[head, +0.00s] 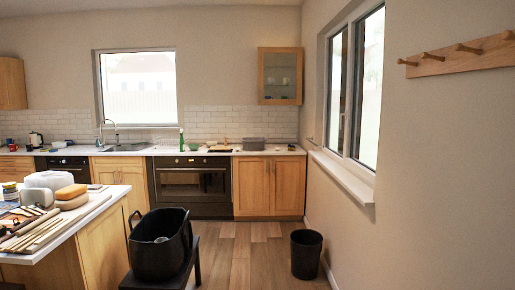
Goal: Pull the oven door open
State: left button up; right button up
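The oven (192,186) is black with a glass front and stands under the counter at the far wall. Its door looks shut, with a light horizontal handle bar (192,170) along the top of the door. A dark control strip runs above the handle. The oven is some distance ahead across the wooden floor. The black bucket in front overlaps the oven's lower left area. Neither of my grippers shows in the head view.
A black bucket (160,245) sits on a dark stool (196,267) in front, left of centre. An island (104,230) with pottery tools stands at left. A black bin (306,254) stands near the right wall. Wooden floor (250,255) between stool and bin is clear.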

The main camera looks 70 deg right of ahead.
aim_at(175, 182)
jog(key=z, duration=2)
